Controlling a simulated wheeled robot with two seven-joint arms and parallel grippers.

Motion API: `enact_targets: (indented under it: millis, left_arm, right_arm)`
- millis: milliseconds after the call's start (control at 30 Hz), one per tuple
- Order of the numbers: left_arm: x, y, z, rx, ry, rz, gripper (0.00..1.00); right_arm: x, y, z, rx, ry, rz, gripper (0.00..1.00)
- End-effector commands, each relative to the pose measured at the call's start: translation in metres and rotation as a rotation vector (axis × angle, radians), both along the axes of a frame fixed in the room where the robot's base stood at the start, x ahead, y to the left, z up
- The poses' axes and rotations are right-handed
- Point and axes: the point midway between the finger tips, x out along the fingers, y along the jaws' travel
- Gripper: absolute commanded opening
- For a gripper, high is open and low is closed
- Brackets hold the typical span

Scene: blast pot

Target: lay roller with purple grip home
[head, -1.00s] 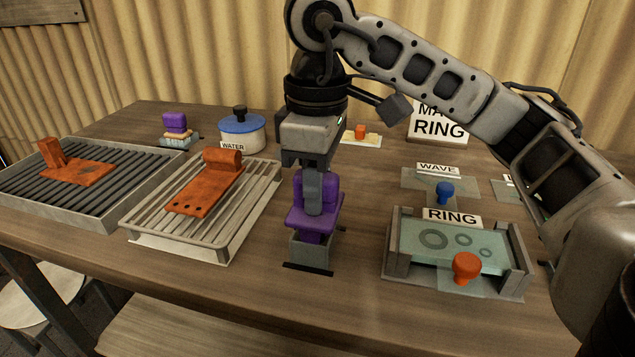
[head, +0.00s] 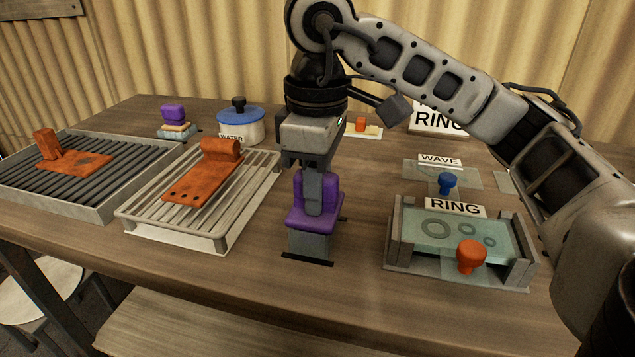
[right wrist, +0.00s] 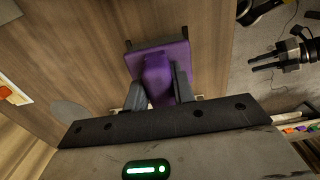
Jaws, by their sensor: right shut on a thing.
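A purple-gripped piece (head: 331,193), apparently the roller, is upright in the middle of the table. My right gripper (head: 312,203) is shut on its raised handle from above. Its purple plate rests on or just above a small grey holder (head: 309,244) with a dark base strip; I cannot tell which. Whatever is under the plate is hidden in the holder. In the right wrist view the purple piece (right wrist: 160,62) sits between my fingers. My left gripper (right wrist: 254,60) shows at the upper right there, fingers apart and empty, away from the piece.
A slatted rack (head: 228,215) with an orange piece (head: 203,180) stands left of the holder. A dark-ribbed tray (head: 110,200) lies farther left. A RING fixture (head: 400,250) with an orange knob (head: 471,256) is at right. A blue-lidded pot (head: 240,124) stands behind.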

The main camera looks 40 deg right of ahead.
Motion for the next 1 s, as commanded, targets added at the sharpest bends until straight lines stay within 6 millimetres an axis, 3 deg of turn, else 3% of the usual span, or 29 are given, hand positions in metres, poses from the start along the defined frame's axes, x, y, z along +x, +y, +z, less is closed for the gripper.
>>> enact_targets:
  millis: [133,167,233,267,733,867,1000]
  left_arm:
    - [0.003,-0.001,-0.002,-0.001,-0.003,-0.003,0.36]
    - [0.003,-0.001,-0.002,-0.001,-0.003,-0.004,0.36]
    - [0.004,-0.001,-0.001,-0.001,-0.005,-0.004,0.36]
    - [0.004,-0.001,-0.001,-0.001,-0.005,-0.004,0.36]
    - [0.003,-0.001,0.001,0.000,-0.009,-0.003,0.36]
    - [0.002,0.000,0.011,0.000,-0.012,0.002,0.36]
    - [0.000,0.003,0.024,0.001,-0.012,0.009,0.36]
  right_arm:
    - [0.000,0.000,-0.003,0.001,-0.001,0.000,0.00]
    - [0.000,0.000,-0.003,0.001,-0.001,0.000,0.28]
    - [0.000,0.000,-0.002,0.001,-0.001,0.000,0.47]
    - [0.000,0.000,-0.002,0.001,-0.001,0.000,0.51]
    - [0.000,0.000,0.000,0.000,-0.001,0.000,0.51]
    - [0.001,0.000,0.021,0.000,-0.004,-0.001,0.51]
    - [0.001,0.000,0.056,0.000,-0.006,-0.001,0.51]
